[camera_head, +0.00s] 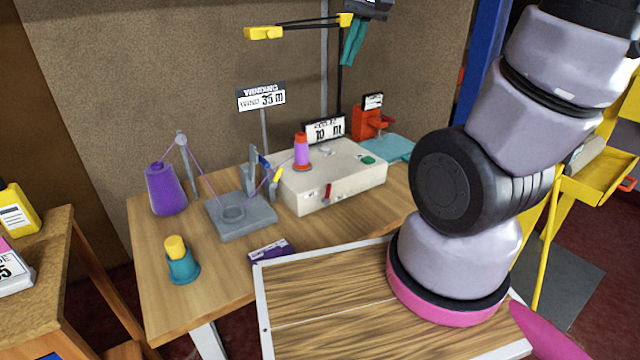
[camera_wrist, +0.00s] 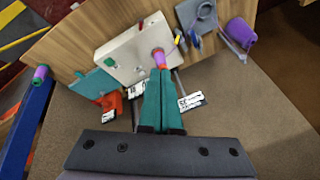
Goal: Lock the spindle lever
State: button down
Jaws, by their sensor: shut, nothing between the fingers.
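A cream machine box (camera_head: 340,178) stands on the wooden table and carries a purple thread spool (camera_head: 302,155) with an orange end. A small red lever (camera_head: 328,191) is on its front face. Thin parts with a blue tip (camera_head: 264,161) and a yellow tip (camera_head: 278,174) stand at its left end. I cannot tell which part is the spindle lever. My gripper (camera_head: 351,58) has teal fingers, shut and empty, high above the back of the table. In the wrist view the fingers (camera_wrist: 160,75) point towards the box (camera_wrist: 125,45) and overlap the spool's lower end in the picture.
A purple cone (camera_head: 166,190), a grey base with posts (camera_head: 240,220) and a teal cup with yellow top (camera_head: 182,262) are at the left. A red clamp (camera_head: 366,124) and label signs (camera_head: 262,98) stand behind. My arm fills the right side.

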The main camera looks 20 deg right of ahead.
jog(key=w+a+f+n+g+h, duration=0.1)
jog(key=w+f, duration=0.3)
jog(key=f, duration=0.6)
jog(key=w+a+f+n+g+h, duration=0.1)
jog(key=w+f, duration=0.4)
jog(key=f, duration=0.5)
jog(key=w+a+f+n+g+h, duration=0.2)
jog(key=w+f, duration=0.3)
jog(key=f, duration=0.5)
jog(key=shift+a+f+n+h, duration=0.25)
jog(key=shift+a+n+h, duration=0.25)
jog(key=shift+a+h, duration=0.2)
send_over(325, 196)
jog(key=a, duration=0.2)
notch_tip(325, 196, down, 10)
jog(key=shift+d+r, duration=0.15)
jog(key=shift+r, duration=0.05)
